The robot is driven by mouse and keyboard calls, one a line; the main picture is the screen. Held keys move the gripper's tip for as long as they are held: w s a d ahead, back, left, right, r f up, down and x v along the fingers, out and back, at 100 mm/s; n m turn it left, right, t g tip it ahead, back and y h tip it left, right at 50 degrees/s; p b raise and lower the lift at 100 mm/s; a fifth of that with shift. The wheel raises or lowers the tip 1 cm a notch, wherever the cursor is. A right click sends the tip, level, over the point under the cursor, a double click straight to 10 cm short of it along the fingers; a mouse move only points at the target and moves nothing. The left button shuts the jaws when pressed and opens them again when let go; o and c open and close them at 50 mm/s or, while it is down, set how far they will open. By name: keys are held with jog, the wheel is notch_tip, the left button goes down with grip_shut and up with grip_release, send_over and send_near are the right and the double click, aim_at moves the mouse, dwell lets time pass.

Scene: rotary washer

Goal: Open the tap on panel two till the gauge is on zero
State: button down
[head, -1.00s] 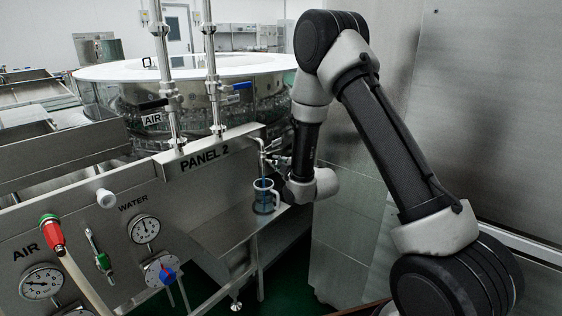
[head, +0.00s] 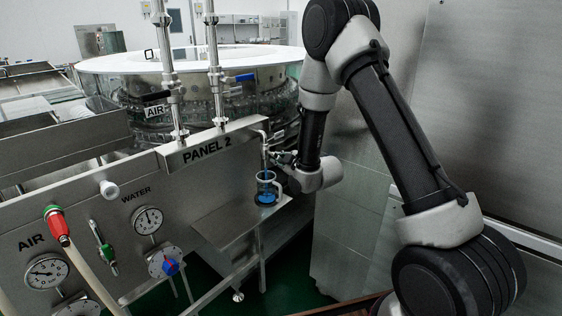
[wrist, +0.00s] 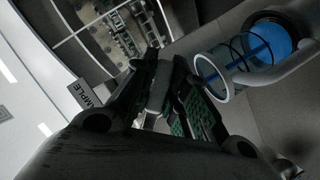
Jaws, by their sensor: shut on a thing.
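The tap (head: 266,142) at the right end of panel two (head: 206,150) is a thin pipe with a bent spout. My gripper (head: 284,157) is at its side, small in the head view. In the wrist view my gripper (wrist: 160,90) is shut on a grey piece between its fingers, which appears to be the tap's handle. A blue stream runs from the spout into a clear mug (head: 267,187), which also shows in the wrist view (wrist: 212,78) with blue liquid inside. The water gauge (head: 148,220) is on the panel's front; its reading is too small to tell.
The mug stands on a steel shelf (head: 222,222). The round washer (head: 200,85) stands behind, and a steel wall (head: 490,120) is on the right.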

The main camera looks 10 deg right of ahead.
jog(key=c, duration=1.4)
grip_release()
jog(key=shift+s+d, duration=0.1)
jog(key=v, duration=0.7)
jog(key=shift+s, duration=0.15)
